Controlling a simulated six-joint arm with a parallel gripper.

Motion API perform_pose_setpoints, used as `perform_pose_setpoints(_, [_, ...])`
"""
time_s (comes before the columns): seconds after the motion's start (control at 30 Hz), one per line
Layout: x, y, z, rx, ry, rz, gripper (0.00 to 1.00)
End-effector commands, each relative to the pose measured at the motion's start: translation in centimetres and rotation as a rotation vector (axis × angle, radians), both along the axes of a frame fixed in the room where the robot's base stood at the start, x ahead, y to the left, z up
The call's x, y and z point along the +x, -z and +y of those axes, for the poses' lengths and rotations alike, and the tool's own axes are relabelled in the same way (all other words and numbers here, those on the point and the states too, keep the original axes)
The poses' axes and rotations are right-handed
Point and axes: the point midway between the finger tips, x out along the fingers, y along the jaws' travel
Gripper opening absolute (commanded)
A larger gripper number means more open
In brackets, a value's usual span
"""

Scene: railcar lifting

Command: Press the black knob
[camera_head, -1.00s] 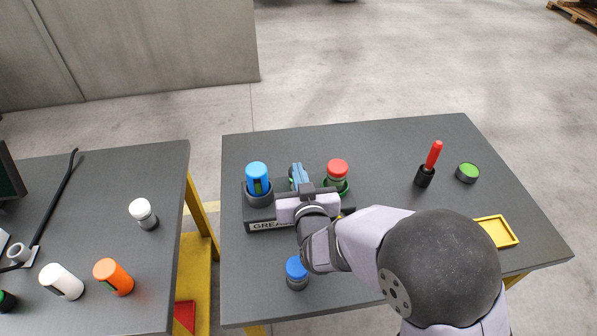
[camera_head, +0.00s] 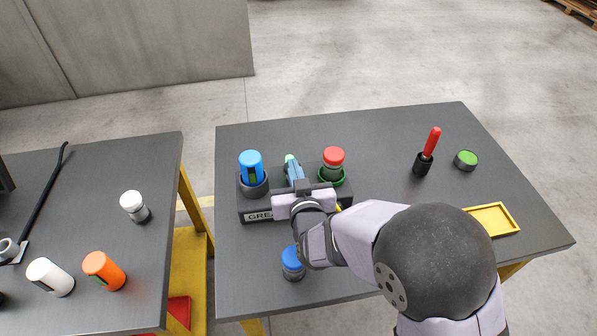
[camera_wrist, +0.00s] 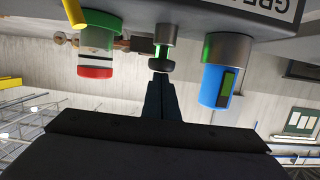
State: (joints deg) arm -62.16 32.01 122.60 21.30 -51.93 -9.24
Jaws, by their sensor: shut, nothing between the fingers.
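The black knob (camera_wrist: 161,65) shows in the wrist view on a green-lit stem under the dark grease station. In the head view, my gripper (camera_head: 293,167) is over the middle of the station (camera_head: 258,216).
A blue canister (camera_head: 251,168) and a red-topped one (camera_head: 333,158) flank the fingers closely. A blue-capped jar (camera_head: 293,263) stands in front. To the right are a red-handled tool (camera_head: 432,143), a green-topped disc (camera_head: 466,160) and a yellow tray (camera_head: 507,219).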

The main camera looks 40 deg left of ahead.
Motion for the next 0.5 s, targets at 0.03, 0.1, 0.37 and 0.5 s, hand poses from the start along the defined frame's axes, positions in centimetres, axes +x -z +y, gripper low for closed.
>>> perform_pose_setpoints(0.03, [-0.1,-0.4,-0.1,-0.007,0.000,0.006,0.00])
perform_pose_setpoints(0.1, [-0.1,-1.4,-0.1,-0.006,0.000,0.004,0.00])
perform_pose_setpoints(0.37, [-1.5,-3.8,-1.5,0.003,-0.001,-0.001,0.00])
perform_pose_setpoints(0.5, [-3.2,-4.6,-3.1,0.006,0.000,-0.003,0.00])
